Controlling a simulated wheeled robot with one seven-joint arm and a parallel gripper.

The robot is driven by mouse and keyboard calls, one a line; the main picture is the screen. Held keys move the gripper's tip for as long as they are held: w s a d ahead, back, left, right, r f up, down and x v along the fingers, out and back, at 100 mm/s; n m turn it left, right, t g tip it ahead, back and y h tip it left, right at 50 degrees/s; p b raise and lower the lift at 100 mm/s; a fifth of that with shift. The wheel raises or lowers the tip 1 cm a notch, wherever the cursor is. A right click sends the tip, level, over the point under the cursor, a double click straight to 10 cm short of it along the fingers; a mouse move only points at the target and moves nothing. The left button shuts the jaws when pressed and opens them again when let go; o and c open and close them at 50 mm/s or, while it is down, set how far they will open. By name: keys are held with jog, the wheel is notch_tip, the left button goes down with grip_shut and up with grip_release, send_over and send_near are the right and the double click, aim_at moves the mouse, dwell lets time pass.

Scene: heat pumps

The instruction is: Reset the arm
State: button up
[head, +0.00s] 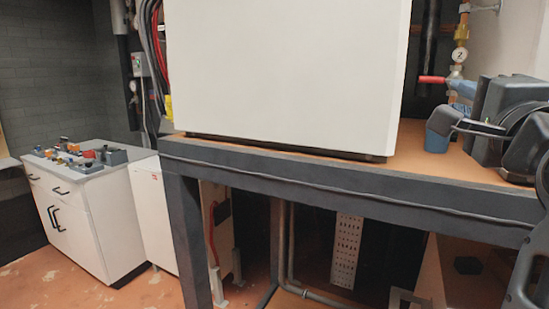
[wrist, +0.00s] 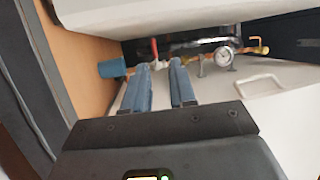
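My gripper (wrist: 160,66) shows in the wrist view with its two blue-grey fingers apart and nothing between them. In the head view my arm is folded at the right edge, and the blue fingers (head: 462,89) point toward the back, above the bench top. The far ends of the fingers are close in line with the red valve handle (head: 432,79); I cannot tell how far apart they are. The handle also shows beyond the fingers in the wrist view (wrist: 154,48).
A large white unit (head: 285,70) stands on the dark-framed bench (head: 340,188). Pipes and a gauge (wrist: 223,56) are behind. A white cabinet (head: 85,215) with small parts stands at left. Open floor lies in front of it.

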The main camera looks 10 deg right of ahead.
jog(key=s+a+f+n+g+y, duration=0.1)
jog(key=s+f+n, duration=0.3)
jog(key=f, duration=0.5)
jog(key=s+a+f+n+y, duration=0.15)
jog(key=s+f+n, duration=0.35)
jog(key=f, duration=0.5)
jog(key=s+a+f+n+g+y, duration=0.15)
jog(key=s+f+n, duration=0.25)
jog(key=f, duration=0.5)
jog(key=s+a+f+n, duration=0.2)
jog(key=s, duration=0.6)
jog(key=s+a+f+n+g, duration=0.1)
jog(key=s+a+f+n, duration=0.1)
jog(key=s, duration=0.7)
jog(key=s+a+f+n+g, duration=0.1)
jog(key=s+a+f+n, duration=0.1)
jog(key=s, duration=0.7)
notch_tip(320, 180, down, 2)
jog(key=shift+s+f+n+y, duration=0.15)
jog(key=shift+f+n+y, duration=0.05)
jog(key=shift+n+y, duration=0.25)
